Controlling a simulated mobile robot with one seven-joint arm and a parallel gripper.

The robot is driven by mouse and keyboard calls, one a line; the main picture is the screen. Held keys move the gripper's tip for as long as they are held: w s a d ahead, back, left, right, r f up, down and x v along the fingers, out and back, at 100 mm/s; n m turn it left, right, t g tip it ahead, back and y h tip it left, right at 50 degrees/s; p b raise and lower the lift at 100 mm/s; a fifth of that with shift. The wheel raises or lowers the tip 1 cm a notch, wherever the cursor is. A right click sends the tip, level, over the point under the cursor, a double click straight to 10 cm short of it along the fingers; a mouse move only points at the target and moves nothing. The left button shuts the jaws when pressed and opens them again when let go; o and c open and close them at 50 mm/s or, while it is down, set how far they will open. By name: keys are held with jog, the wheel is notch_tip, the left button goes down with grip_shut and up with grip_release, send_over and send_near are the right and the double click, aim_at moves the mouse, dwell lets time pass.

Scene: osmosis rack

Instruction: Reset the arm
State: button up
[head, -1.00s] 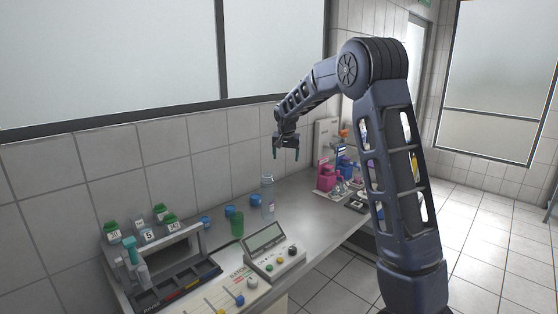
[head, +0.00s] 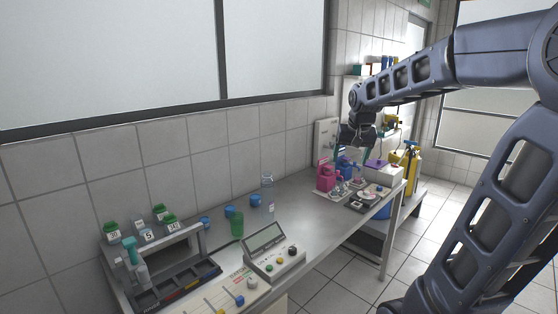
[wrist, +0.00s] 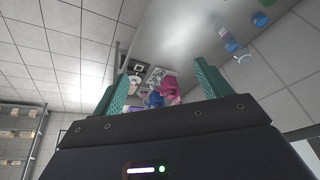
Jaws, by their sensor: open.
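My arm reaches in from the right of the head view, with its elbow cut off by the right edge. My gripper (head: 357,145) hangs in the air over the far part of the grey bench (head: 310,215). The wrist view shows the two green fingers (wrist: 161,70) spread wide apart, with nothing held between them. The bench surface and coloured items lie beyond the fingers in that view.
A pink container (head: 326,177) and a white box with a purple top (head: 382,170) stand on the far bench. A green cup (head: 237,224) and a control box with a screen (head: 272,252) stand nearer. Yellow bottles (head: 412,168) stand at the back right.

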jog(key=s+d+f, duration=0.2)
jog(key=s, duration=0.7)
jog(key=s+d+f, duration=0.3)
jog(key=s, duration=0.7)
jog(key=shift+s+f+n+h, duration=0.2)
jog(key=shift+s+n+h, duration=0.1)
jog(key=shift+n, duration=0.1)
